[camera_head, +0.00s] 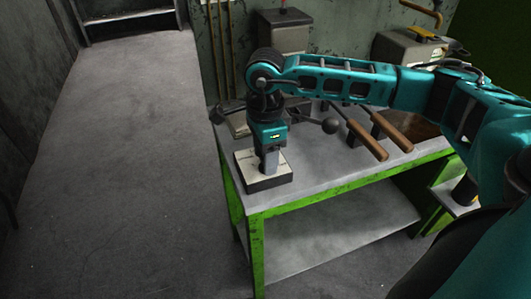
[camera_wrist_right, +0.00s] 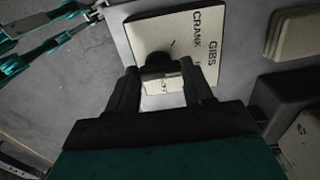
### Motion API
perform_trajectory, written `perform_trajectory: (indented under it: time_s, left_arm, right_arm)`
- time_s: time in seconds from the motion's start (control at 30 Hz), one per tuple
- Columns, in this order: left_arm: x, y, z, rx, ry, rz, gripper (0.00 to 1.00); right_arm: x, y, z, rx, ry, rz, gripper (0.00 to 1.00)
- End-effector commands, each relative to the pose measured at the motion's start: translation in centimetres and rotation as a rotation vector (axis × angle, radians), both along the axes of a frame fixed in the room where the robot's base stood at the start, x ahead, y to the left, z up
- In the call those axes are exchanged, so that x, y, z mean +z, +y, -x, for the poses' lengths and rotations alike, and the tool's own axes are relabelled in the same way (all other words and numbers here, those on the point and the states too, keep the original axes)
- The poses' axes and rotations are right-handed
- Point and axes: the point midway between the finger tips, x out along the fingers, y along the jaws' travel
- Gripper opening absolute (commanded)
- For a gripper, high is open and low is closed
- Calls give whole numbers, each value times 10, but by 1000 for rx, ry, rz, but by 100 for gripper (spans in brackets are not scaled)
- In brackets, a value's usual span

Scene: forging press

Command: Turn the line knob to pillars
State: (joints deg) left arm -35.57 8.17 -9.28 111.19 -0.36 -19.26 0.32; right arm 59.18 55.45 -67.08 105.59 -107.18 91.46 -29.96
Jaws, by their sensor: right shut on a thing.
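The line knob's box (camera_head: 283,178), dark with a pale top plate, sits at the table's near left corner. My right gripper (camera_head: 268,171) points down onto the middle of this plate and hides the knob in the head view. In the right wrist view the dark round knob (camera_wrist_right: 158,61) is between the fingertips of my right gripper (camera_wrist_right: 160,76), which is shut on it. The pale plate (camera_wrist_right: 150,34) there shows the words CRANK and GIBS. Other lettering is partly hidden by the fingers, and I cannot read "pillars". My left gripper is in neither view.
The grey table (camera_head: 310,180) with a green frame also carries wooden-handled tools (camera_head: 368,140) to the right of the box. A dark ball-ended lever (camera_head: 330,126) is behind. Machine housings (camera_head: 284,32) stand at the back. The floor at left is clear.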

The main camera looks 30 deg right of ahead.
Motion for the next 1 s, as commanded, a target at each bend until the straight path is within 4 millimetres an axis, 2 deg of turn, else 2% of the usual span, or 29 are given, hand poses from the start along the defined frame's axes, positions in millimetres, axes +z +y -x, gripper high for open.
perform_trajectory:
  time_s: [0.37, 1.0]
  left_arm:
    - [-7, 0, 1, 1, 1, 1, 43]
    - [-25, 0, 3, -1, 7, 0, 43]
  right_arm:
    - [-2, 0, 0, -130, 3, -1, 21]
    - [-1, -1, 1, -633, 2, -1, 21]
